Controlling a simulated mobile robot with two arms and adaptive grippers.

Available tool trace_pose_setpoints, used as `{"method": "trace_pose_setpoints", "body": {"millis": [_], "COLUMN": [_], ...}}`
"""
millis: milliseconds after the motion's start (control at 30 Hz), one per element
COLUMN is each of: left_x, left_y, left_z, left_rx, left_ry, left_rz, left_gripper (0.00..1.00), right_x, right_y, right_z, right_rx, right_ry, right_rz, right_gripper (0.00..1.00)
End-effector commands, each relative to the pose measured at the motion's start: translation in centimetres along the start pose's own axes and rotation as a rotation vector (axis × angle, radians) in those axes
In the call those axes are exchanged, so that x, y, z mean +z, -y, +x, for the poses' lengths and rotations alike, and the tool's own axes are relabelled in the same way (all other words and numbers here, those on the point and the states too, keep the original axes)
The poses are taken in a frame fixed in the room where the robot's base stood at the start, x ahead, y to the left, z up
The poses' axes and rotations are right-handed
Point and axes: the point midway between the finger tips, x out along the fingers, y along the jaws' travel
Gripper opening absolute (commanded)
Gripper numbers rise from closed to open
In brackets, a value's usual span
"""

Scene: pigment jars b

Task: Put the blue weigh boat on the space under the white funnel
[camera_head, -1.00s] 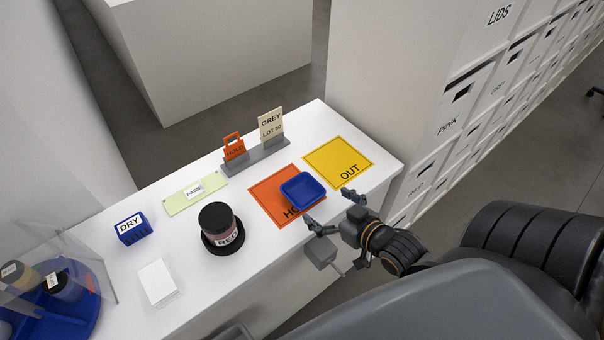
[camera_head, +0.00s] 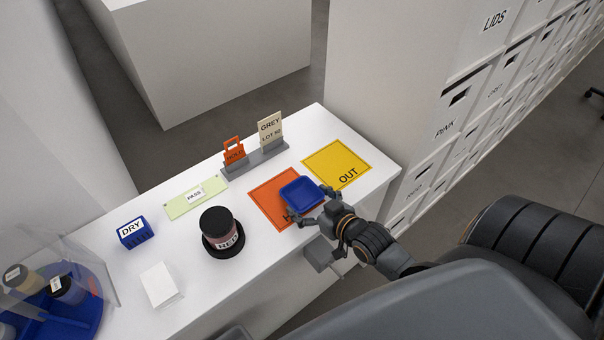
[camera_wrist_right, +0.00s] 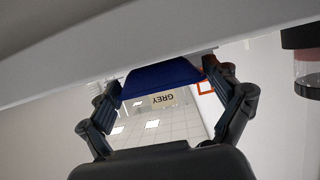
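The blue weigh boat (camera_head: 302,193) is a shallow square tray. It lies on the orange HOLD mat (camera_head: 262,198), near the bench's front edge. My right gripper (camera_head: 308,203) is at the boat's near side, its fingers open and spread to either side of the boat. In the right wrist view the boat (camera_wrist_right: 163,77) sits between the two fingertips (camera_wrist_right: 162,78); I cannot tell whether they touch it. I see no white funnel in these views. My left gripper is not in view.
A yellow OUT mat (camera_head: 338,164) lies to the right. A black-lidded RED jar (camera_head: 221,230), a blue DRY block (camera_head: 134,232), a white box (camera_head: 159,284) and a green PASS mat (camera_head: 196,196) are to the left. A grey sign holder (camera_head: 256,160) stands behind.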

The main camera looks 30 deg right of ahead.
Motion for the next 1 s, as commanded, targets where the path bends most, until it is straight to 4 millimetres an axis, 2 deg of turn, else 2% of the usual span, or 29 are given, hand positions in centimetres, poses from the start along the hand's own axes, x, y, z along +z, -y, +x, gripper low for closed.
{"method": "trace_pose_setpoints", "body": {"millis": [33,100,467,600,733,867,1000], "left_x": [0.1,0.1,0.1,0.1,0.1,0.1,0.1], "left_y": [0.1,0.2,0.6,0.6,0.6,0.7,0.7], "left_z": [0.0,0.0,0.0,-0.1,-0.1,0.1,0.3], "left_rx": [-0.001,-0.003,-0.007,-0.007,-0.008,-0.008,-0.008], "left_ry": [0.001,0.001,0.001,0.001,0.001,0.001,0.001], "left_rz": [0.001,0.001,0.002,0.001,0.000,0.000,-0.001], "left_gripper": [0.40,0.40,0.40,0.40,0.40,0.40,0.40], "right_x": [0.0,0.0,-0.1,-0.7,-2.4,-3.8,-5.9], "right_y": [0.0,0.0,0.0,0.0,0.0,0.6,1.6], "right_z": [0.0,0.0,-0.1,-0.3,-0.9,-3.1,-6.7], "right_rx": [0.000,0.000,0.000,0.000,-0.001,-0.001,-0.001], "right_ry": [0.000,0.000,0.000,0.000,-0.004,0.000,-0.001], "right_rz": [0.000,0.000,0.000,0.000,0.000,0.001,0.001], "right_gripper": [0.74,0.68,0.65,0.65,0.65,0.65,0.65]}}
